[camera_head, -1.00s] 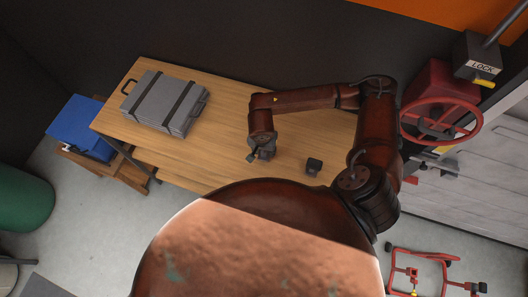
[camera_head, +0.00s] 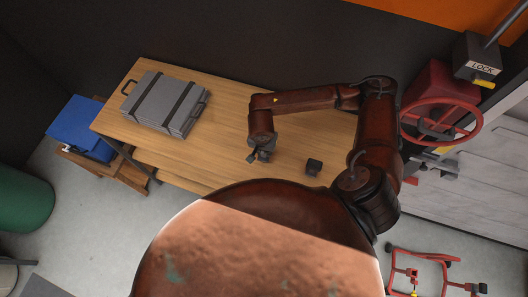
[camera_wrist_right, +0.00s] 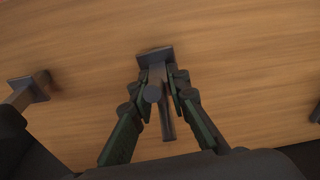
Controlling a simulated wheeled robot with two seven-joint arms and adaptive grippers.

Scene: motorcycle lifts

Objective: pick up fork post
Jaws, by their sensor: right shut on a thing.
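A dark grey fork post (camera_wrist_right: 155,92) with a flat square end plate is between the two fingers of my right gripper (camera_wrist_right: 163,85) in the right wrist view. The fingers are shut on its post part, and the plate shows just beyond their tips. In the head view my right gripper (camera_head: 262,154) is low over the wooden table, and the held post is hard to make out there. Another dark post (camera_wrist_right: 30,90) lies to the left in the wrist view. A small dark post-like piece (camera_head: 314,166) sits on the table to the right of the gripper in the head view. My left gripper is not seen.
The wooden table (camera_head: 225,135) carries a grey case (camera_head: 165,103) with dark straps at its left. A blue box (camera_head: 84,125) stands beyond the table's left end. A red handwheel (camera_head: 440,122) is at the right. The table between case and gripper is clear.

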